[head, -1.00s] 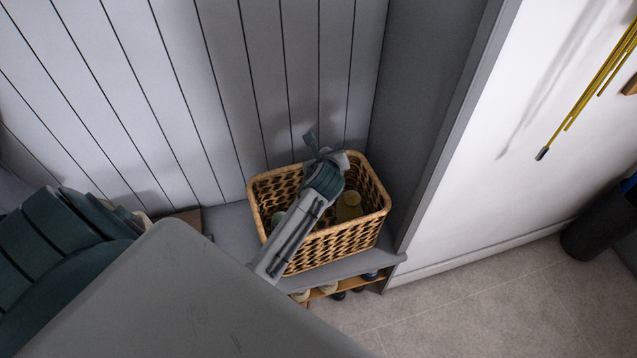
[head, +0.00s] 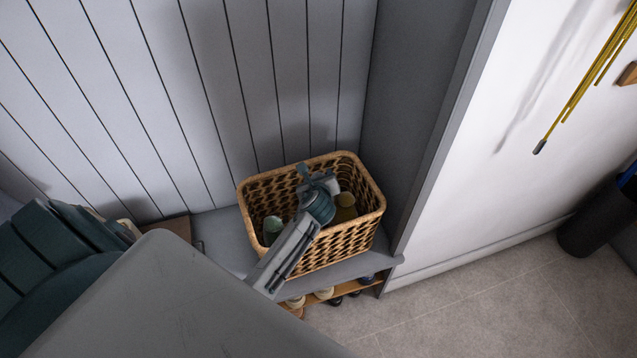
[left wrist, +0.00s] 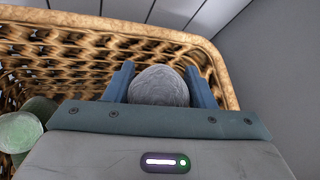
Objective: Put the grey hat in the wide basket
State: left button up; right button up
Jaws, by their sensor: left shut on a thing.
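The wide basket (head: 357,228) is woven brown wicker and stands on the grey bench in the corner. My left gripper (head: 318,180) reaches down inside it, below the rim. In the left wrist view its two blue fingers (left wrist: 162,88) are shut on the grey hat (left wrist: 160,86), which shows as a rounded grey shape between them. In the head view a pale grey part of the hat (head: 332,187) shows beside the fingers; the rest is hidden. I cannot tell whether the hat touches the basket floor. My right gripper is not in view.
A pale green item (head: 273,226) and a tan item (head: 345,207) lie in the basket, either side of my gripper. Several shoes sit on a shelf (head: 345,290) below the bench (head: 225,232). A grey side panel (head: 420,130) rises close on the right.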

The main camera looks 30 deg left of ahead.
pick_arm(q)
jog(key=shift+f, duration=1.05)
jog(key=shift+f, duration=0.65)
jog(key=o, duration=1.3)
jog(key=shift+r, duration=0.55)
jog(key=v, duration=1.2)
jog(key=shift+r, duration=0.1)
jog(key=shift+a, duration=0.1)
